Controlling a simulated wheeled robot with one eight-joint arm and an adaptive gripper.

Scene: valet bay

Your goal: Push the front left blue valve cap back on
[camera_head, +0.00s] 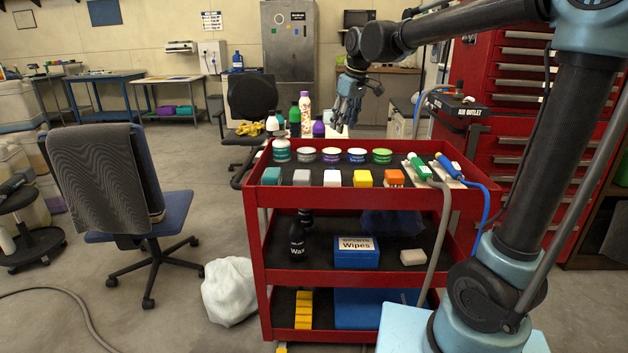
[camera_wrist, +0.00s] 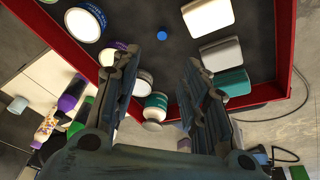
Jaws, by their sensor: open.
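A small round blue piece (camera_wrist: 218,32), which looks like a valve cap, lies on the dark top tray of the red cart in the wrist view. I cannot make it out in the head view. No tyre or valve stem shows in either view. My gripper (camera_head: 345,112) is raised behind the cart's far edge in the head view, pointing down.
The red cart (camera_head: 352,204) carries several tubs, coloured blocks (camera_head: 333,178) and air tools (camera_head: 420,166) on top. Bottles (camera_head: 305,112) stand behind it. A blue chair (camera_head: 135,200) and a white bag (camera_head: 229,291) are on the left. Floor between chair and cart is partly clear.

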